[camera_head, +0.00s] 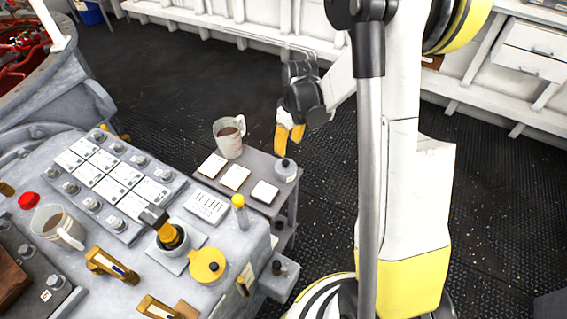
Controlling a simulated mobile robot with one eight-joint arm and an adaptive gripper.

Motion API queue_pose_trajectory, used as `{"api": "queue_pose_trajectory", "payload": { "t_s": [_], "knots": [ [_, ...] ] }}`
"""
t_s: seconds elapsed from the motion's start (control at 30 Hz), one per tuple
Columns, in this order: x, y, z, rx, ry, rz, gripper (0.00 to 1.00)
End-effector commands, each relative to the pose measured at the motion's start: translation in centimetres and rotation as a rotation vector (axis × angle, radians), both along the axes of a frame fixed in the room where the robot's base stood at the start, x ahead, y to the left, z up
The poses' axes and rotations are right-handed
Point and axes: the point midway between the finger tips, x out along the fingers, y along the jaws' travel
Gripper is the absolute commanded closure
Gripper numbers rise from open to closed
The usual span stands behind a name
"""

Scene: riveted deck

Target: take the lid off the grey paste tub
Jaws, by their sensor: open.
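A small grey tub (285,175), which I take to be the paste tub, stands upright at the right end of a small grey side table. A grey lid with a dark knob (285,163) is on top of it. My gripper (289,142) hangs just behind and above the tub in the picture, its orange fingers pointing down. It is open, and nothing shows between the fingers. The fingers appear apart from the knob, but the exact gap cannot be judged from this view.
A mug (229,138) and several pale square tiles (235,177) share the side table (262,205). The control console (135,235) on the left carries levers, a second mug (58,228) and a yellow round-topped item (207,266). Dark deck (190,75) lies clear behind.

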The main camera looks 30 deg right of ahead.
Motion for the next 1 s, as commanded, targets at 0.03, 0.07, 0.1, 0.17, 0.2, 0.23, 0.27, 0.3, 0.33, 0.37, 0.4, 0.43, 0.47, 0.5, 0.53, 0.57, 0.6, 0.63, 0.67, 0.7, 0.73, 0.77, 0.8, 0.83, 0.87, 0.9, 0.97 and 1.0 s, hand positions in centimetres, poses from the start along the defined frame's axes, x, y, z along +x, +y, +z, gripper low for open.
{"api": "queue_pose_trajectory", "payload": {
  "t_s": [0.03,0.07,0.1,0.17,0.2,0.23,0.27,0.3,0.33,0.37,0.4,0.43,0.47,0.5,0.53,0.57,0.6,0.63,0.67,0.7,0.73,0.77,0.8,0.83,0.87,0.9,0.97,1.0],
  "knots": [
    [0.1,0.0,-0.8,0.000,0.000,0.001,0.52],
    [0.1,0.1,-1.2,0.000,0.000,0.001,0.52],
    [0.2,0.1,-1.8,0.000,0.000,0.001,0.52],
    [0.3,0.1,-2.9,0.000,0.000,0.001,0.52],
    [0.4,0.2,-3.6,0.000,0.000,0.001,0.52],
    [0.5,0.2,-4.1,0.000,0.000,0.001,0.52],
    [0.5,0.2,-4.5,0.000,0.000,0.001,0.52],
    [0.5,0.2,-4.9,-0.001,0.000,0.001,0.52],
    [0.5,0.3,-5.2,-0.001,0.000,0.001,0.52],
    [0.6,0.3,-5.4,-0.001,0.000,0.001,0.52],
    [0.6,0.3,-5.6,-0.001,0.000,0.000,0.52],
    [0.6,0.3,-5.8,-0.001,0.000,0.000,0.52],
    [0.6,0.3,-6.1,-0.001,0.000,0.000,0.52],
    [0.6,0.3,-6.7,-0.001,0.000,0.000,0.52],
    [0.7,0.3,-7.2,-0.001,0.000,0.000,0.52],
    [0.7,0.3,-7.7,-0.001,0.000,0.000,0.52],
    [0.7,0.3,-8.5,-0.001,0.000,0.000,0.52],
    [0.7,0.3,-9.0,-0.001,0.000,0.000,0.52],
    [0.8,0.3,-9.4,-0.001,0.000,0.000,0.52],
    [0.9,0.3,-9.9,-0.001,-0.001,0.000,0.52],
    [0.9,0.4,-10.2,-0.001,-0.001,0.000,0.52],
    [0.9,0.4,-10.3,-0.001,-0.001,0.000,0.52],
    [0.9,0.4,-10.4,-0.001,-0.001,0.000,0.52],
    [0.9,0.4,-10.4,-0.001,-0.001,0.000,0.52],
    [0.9,0.4,-10.3,-0.001,-0.001,0.000,0.52],
    [0.9,0.4,-10.3,-0.001,-0.001,0.000,0.52],
    [0.9,0.4,-10.2,-0.001,-0.001,0.000,0.52],
    [0.9,0.4,-10.2,-0.001,-0.001,0.000,0.60]
  ]
}}
